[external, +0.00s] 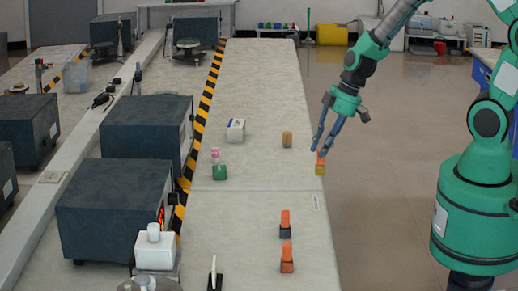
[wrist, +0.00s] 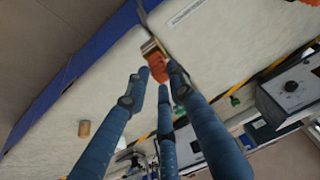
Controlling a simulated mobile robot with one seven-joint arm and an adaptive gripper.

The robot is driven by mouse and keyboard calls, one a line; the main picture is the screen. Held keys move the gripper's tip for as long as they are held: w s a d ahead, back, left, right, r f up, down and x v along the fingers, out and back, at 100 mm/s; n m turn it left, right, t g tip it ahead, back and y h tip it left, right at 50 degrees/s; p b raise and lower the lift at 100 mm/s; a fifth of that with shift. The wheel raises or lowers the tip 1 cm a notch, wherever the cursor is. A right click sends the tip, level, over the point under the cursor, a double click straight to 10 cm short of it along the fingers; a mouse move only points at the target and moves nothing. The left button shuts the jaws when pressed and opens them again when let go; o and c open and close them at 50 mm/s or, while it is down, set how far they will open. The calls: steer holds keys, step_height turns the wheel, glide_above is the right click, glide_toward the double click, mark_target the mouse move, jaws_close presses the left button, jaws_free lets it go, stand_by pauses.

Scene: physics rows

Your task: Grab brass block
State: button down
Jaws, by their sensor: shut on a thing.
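The brass block (external: 320,170) is a small yellow-gold block with an orange handle on top. In the external view it hangs below my gripper (external: 320,150), at the right edge of the long table. The block also shows in the wrist view (wrist: 152,47), beyond my fingertips (wrist: 158,76). My fingers are closed around the orange handle (wrist: 157,69). The block looks raised off the table, but its exact height is hard to tell.
Two similar orange-handled blocks, one dark (external: 285,231) and one copper-orange (external: 286,266), stand nearer on the table (external: 255,205). A tan cylinder (external: 287,140), white box (external: 236,131) and green block (external: 219,173) stand farther back. Dark boxes (external: 112,215) line the left. Open floor lies right.

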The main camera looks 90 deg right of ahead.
steer(key=shift+s+a+r, duration=0.1)
steer(key=shift+s+a, duration=0.1)
steer(key=shift+s, duration=0.35)
steer(key=shift+s+a+r, duration=0.1)
steer(key=shift+s+a, duration=0.1)
steer(key=shift+s, duration=0.3)
